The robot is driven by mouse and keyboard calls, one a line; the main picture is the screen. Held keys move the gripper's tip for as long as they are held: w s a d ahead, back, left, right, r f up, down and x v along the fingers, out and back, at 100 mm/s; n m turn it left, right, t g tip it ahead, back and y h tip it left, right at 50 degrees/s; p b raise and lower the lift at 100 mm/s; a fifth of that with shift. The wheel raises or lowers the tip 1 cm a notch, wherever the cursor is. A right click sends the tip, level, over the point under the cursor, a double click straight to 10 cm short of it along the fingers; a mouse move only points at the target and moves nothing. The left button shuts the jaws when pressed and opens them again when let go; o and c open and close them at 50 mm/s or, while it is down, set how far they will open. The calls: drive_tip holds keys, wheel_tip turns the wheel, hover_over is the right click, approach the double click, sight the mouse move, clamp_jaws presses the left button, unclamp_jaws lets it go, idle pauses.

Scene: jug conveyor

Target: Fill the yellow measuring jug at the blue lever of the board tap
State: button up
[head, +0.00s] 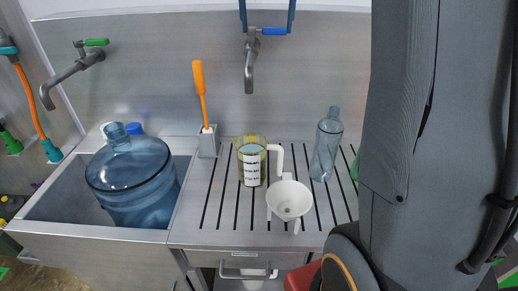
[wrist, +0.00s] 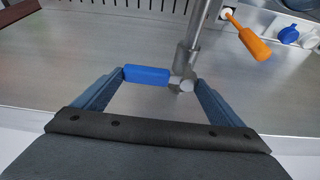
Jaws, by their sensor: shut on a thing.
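The yellow measuring jug (head: 252,165), see-through with a white scale panel and a white handle on its right, stands upright on the slotted drainboard below the tap spout in the head view. The board tap (head: 249,72) is on the back wall, with its blue lever (head: 274,31) pointing right. My gripper (head: 267,28) comes in from the top edge. In the wrist view my gripper (wrist: 161,78) is shut across the blue lever (wrist: 146,75) and its pivot, one finger at each end. No water stream shows; the level in the jug is unclear.
A white funnel (head: 289,200) stands just in front of the jug. A clear bottle (head: 326,145) is to its right, and an orange-handled brush (head: 200,90) in a holder to its left. A big blue bottle (head: 130,180) sits in the sink under a green-lever tap (head: 75,70).

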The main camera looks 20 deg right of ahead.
drive_tip(key=shift+o, duration=0.3)
drive_tip(key=shift+w+d+f+n, duration=0.1)
drive_tip(key=shift+w+n, duration=0.05)
drive_tip(key=shift+n, duration=0.35)
drive_tip(key=o, duration=0.8)
drive_tip(key=shift+c, duration=0.2)
drive_tip(key=shift+r, duration=0.2)
drive_tip(key=b+v, duration=0.3)
drive_tip(key=v, duration=0.4)
drive_tip(key=shift+s+r, duration=0.2)
drive_tip(key=shift+s, duration=0.05)
